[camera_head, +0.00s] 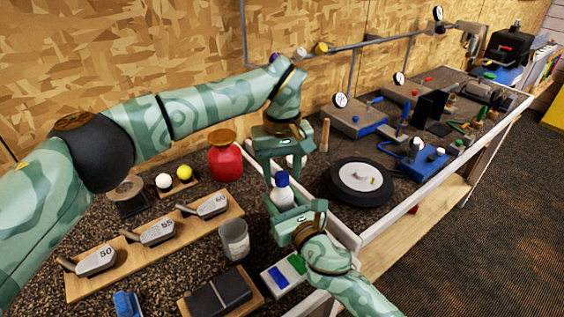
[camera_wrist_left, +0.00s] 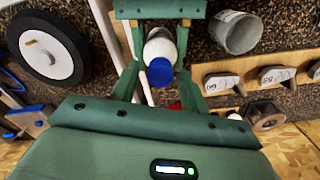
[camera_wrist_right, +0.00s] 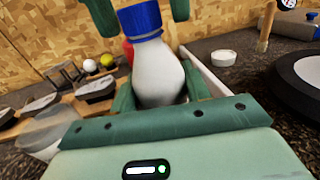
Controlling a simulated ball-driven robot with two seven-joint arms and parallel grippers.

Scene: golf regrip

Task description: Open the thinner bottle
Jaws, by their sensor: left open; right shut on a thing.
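The thinner bottle (camera_head: 282,197) is white with a blue cap (camera_head: 281,179). It stands roughly upright, held near the tray's corner. My right gripper (camera_head: 290,207) is shut on the bottle's body from below the cap; the right wrist view shows the white bottle (camera_wrist_right: 158,75) between its fingers. My left gripper (camera_head: 281,170) is open and points down from above, its fingers on either side of the cap. In the left wrist view the cap (camera_wrist_left: 160,72) lies between the spread fingers, with a gap on each side. The cap is on the bottle.
A grey cup (camera_head: 234,240) and a wooden rack (camera_head: 150,250) with club heads lie left and in front. A wooden peg (camera_head: 325,134) stands behind.

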